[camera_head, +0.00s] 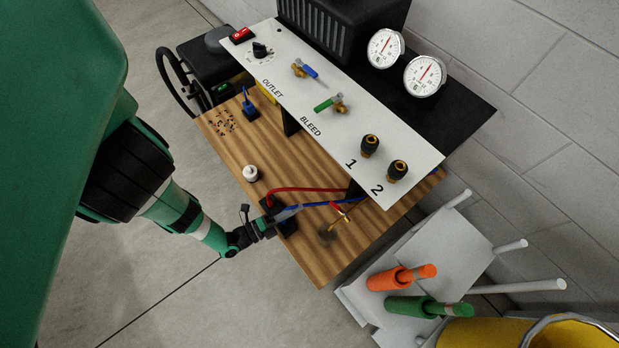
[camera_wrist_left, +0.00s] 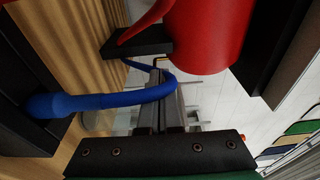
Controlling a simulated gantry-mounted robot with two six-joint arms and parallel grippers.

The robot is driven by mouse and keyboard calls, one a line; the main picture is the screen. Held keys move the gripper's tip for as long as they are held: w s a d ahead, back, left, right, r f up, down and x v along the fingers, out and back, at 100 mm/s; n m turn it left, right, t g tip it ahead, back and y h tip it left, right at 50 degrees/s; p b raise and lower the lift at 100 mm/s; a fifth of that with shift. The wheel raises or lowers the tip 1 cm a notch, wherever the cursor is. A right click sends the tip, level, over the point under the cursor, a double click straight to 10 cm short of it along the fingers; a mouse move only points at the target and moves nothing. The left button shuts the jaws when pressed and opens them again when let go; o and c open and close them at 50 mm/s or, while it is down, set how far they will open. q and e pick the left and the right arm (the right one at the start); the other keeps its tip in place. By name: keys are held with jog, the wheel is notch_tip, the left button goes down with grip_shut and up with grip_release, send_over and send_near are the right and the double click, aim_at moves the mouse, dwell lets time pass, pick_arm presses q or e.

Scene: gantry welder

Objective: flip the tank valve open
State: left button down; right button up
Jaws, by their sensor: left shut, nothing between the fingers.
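Two small valves stand on the white panel in the head view: a blue-handled valve (camera_head: 306,70) beside the word OUTLET and a green-handled valve (camera_head: 331,104) beside BLEED. Neither is marked as the tank valve, and I cannot tell which one it is. My left gripper (camera_head: 290,213) is shut and empty, low over the wooden bench near the hoses and apart from both panel valves. In the left wrist view, its fingers (camera_wrist_left: 167,98) point toward a blue hose (camera_wrist_left: 105,101) and a large red rounded body (camera_wrist_left: 208,38). My right gripper is not in view.
A red hose (camera_head: 306,189) crosses the wooden bench (camera_head: 235,142) beside my left gripper. Two gauges (camera_head: 385,48) (camera_head: 425,75) stand behind the panel (camera_head: 375,135). An orange-gripped tool (camera_head: 398,278) and a green-gripped tool (camera_head: 415,306) lie on the white rack.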

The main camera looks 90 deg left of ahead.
pick_arm(q)
jog(key=s+a, duration=0.1)
jog(key=s, duration=0.2)
jog(key=shift+a, duration=0.35)
dwell(0.3)
